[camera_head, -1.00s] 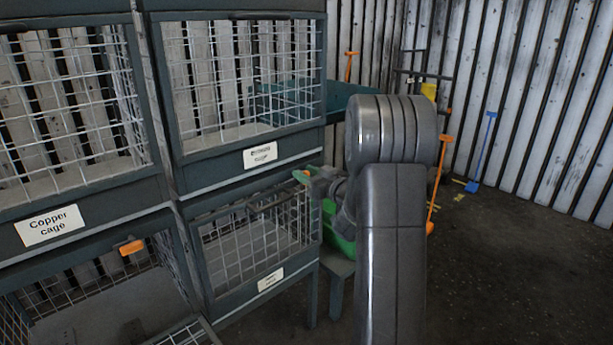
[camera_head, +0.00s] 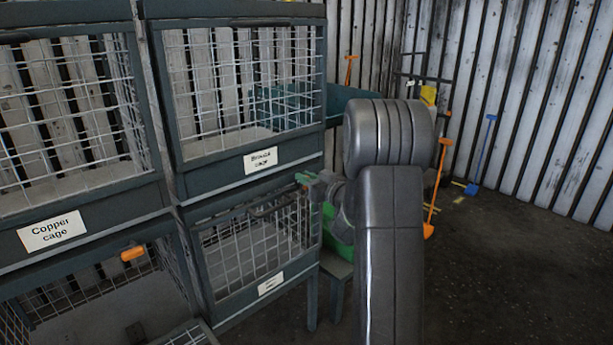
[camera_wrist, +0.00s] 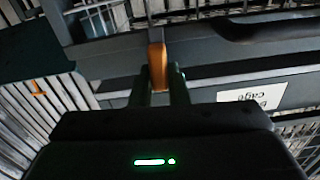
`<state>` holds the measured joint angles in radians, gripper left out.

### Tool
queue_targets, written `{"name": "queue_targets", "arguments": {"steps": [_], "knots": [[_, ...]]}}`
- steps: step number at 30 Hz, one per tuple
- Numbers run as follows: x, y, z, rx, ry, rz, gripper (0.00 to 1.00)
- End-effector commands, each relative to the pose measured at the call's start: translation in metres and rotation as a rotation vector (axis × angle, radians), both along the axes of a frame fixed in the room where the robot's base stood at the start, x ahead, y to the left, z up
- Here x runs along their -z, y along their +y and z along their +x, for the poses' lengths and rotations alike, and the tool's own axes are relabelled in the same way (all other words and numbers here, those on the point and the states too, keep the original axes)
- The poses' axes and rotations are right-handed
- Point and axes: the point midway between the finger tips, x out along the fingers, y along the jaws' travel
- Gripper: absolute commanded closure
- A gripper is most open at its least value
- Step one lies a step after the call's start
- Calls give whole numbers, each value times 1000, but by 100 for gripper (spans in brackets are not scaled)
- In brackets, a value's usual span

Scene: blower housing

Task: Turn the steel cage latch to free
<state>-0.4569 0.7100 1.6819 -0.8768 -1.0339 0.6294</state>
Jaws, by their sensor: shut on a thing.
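An orange latch (camera_wrist: 157,66) stands between the two fingers of my gripper (camera_wrist: 162,84) in the wrist view, and the fingers are shut on it. In the head view, my gripper (camera_head: 306,181) is at the top right corner of the lower right cage (camera_head: 257,240). My wrist and fingers hide most of the latch there. The lower right cage has a white label (camera_head: 270,283) too small to read, so I cannot confirm that it is the steel cage.
The copper cage label (camera_head: 51,231) is at the left, with another orange latch (camera_head: 132,253) below it. The upper right cage bears a "cage" label (camera_head: 260,160). Orange (camera_head: 436,190) and blue (camera_head: 482,155) long-handled tools lean at the back wall. The floor at right is clear.

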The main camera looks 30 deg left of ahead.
Motion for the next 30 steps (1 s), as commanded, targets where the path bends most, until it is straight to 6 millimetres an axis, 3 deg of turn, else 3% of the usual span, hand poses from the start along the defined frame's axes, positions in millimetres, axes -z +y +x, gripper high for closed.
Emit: {"name": "queue_targets", "arguments": {"steps": [30], "knots": [[1, -3, 6, 2, 849, 350, 100]]}}
